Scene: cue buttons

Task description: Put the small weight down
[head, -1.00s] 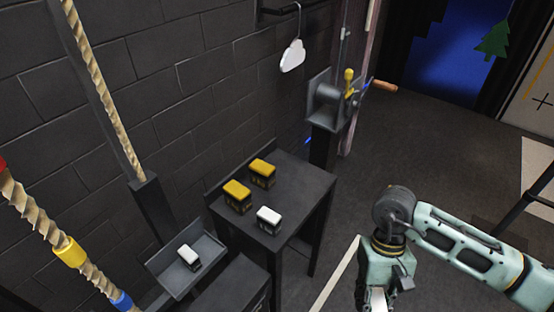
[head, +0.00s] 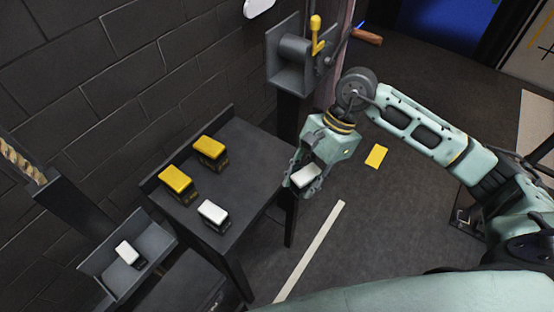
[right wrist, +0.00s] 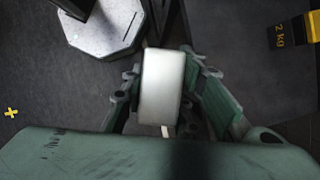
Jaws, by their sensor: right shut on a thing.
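My right gripper (head: 304,180) is shut on a small white-topped weight (head: 307,175), held in the air just right of the dark table. In the right wrist view the weight's pale face (right wrist: 161,85) shows between the two fingers. The dark table (head: 255,165) carries another white-topped weight (head: 212,212) near its front and two yellow-topped weights (head: 176,179) (head: 209,148) behind it. One more white-topped weight (head: 128,253) lies in a tilted grey tray (head: 100,268) at the lower left. My left gripper is not in view.
A grey winch with a yellow handle (head: 315,38) stands on a post behind the table. The table's right half is bare. A yellow patch (head: 376,156) and a pale strip (head: 312,247) mark the floor. The wall bounds the left side.

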